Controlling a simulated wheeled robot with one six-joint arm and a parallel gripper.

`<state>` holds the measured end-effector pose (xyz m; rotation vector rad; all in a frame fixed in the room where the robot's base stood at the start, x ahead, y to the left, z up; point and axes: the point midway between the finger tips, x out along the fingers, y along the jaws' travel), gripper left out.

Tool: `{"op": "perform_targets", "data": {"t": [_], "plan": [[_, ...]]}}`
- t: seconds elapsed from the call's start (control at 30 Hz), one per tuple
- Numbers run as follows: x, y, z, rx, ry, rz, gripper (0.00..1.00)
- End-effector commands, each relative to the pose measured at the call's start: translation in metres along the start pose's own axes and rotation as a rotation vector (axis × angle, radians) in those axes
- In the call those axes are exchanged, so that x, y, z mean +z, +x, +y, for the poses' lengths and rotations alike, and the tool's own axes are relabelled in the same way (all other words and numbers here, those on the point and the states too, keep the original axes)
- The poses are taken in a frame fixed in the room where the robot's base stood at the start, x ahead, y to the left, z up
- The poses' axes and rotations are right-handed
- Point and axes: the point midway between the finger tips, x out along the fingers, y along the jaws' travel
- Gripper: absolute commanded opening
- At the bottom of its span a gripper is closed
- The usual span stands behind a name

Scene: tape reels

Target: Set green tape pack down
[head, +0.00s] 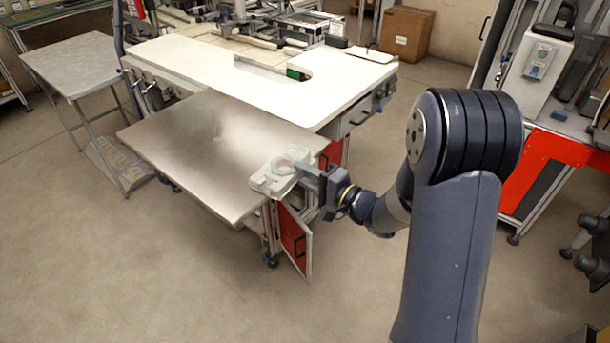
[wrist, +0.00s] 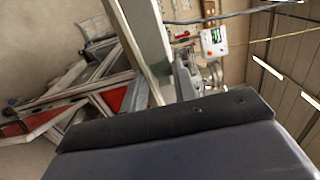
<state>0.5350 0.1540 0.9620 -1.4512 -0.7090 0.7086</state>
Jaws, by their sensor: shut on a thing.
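The green tape pack (head: 268,183) is a pale, whitish-green flat block with a round reel shape on top. It shows in the head view over the right front corner of the metal tabletop (head: 205,150). My gripper (head: 306,173) comes from the right and is shut on the near right end of the pack. The pack looks about level. I cannot tell whether its underside touches the tabletop. In the wrist view I do not make out the pack; a dark, blue-grey part of my own fills the bottom.
The rest of the metal tabletop is bare. A white worktop (head: 230,75) with a cut-out adjoins it behind. A grey side table (head: 75,65) stands at the left. Red cabinet doors (head: 293,240) hang below the table. A cardboard box (head: 405,33) stands at the back.

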Motion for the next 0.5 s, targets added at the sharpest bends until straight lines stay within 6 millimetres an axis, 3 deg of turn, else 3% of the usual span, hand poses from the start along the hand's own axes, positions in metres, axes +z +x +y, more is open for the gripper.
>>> {"op": "perform_targets", "data": {"t": [0.23, 0.27, 0.5], "plan": [[-0.0001, 0.0001, 0.0036, 0.0, 0.0, 0.0, 0.0], [-0.0001, 0.0, 0.0026, 0.0, 0.0, 0.0, 0.3], [-0.0001, 0.0, 0.0021, 0.0, 0.0, 0.0, 0.49]]}}
